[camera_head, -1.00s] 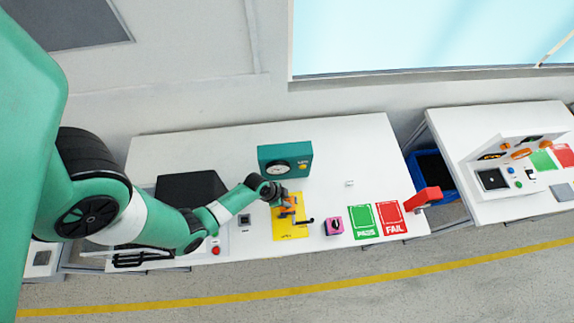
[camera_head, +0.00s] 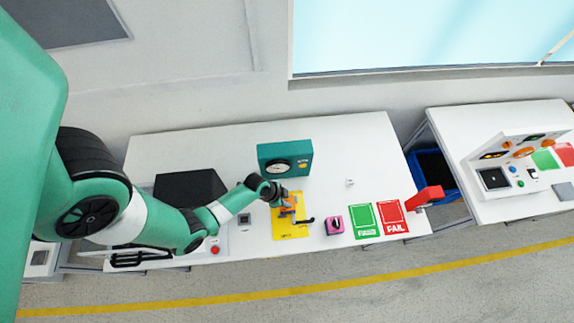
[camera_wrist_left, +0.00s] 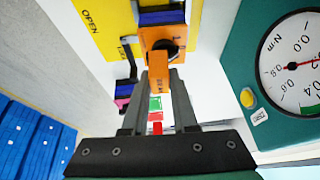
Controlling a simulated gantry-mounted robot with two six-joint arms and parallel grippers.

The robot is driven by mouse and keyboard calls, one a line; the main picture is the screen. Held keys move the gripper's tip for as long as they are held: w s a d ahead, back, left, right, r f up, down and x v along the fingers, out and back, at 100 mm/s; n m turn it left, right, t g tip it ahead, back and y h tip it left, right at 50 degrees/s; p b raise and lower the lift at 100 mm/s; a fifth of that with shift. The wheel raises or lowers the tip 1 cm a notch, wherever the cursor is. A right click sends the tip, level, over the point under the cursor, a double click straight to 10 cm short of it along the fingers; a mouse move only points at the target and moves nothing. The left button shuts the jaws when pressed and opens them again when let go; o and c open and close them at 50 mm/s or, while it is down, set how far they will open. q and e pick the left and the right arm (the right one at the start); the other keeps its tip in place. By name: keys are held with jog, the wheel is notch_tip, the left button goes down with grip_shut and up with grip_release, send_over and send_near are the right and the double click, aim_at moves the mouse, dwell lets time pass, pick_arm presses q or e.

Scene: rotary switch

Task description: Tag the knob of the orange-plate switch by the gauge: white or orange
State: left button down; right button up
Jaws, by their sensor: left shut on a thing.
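My left gripper (camera_head: 284,200) is over the orange-plate switch (camera_head: 289,213) on the table, below the gauge box (camera_head: 302,156). In the wrist view, the left gripper (camera_wrist_left: 157,80) is shut on an orange piece (camera_wrist_left: 156,80) with small dark lettering. That piece stands in front of the dark round middle of the orange switch plate (camera_wrist_left: 157,33), which carries a "1". I cannot tell whether the orange piece is the knob's handle or a separate tag. The gauge dial (camera_wrist_left: 300,62) is at the right, its red needle near 0.2. My right gripper is not in view.
The table's back right is mostly clear.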

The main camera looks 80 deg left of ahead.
pick_arm(q)
jog(key=shift+f+b, duration=0.4)
jog(key=shift+f, duration=0.15)
jog(key=c, duration=0.6)
grip_release()
jog(key=shift+r, duration=0.1)
jog(key=p+v, duration=0.6)
jog(key=v, duration=0.1)
jog(key=shift+s+r+p, duration=0.15)
jog(key=shift+r+p, duration=0.1)
jog(key=shift+p, duration=0.1)
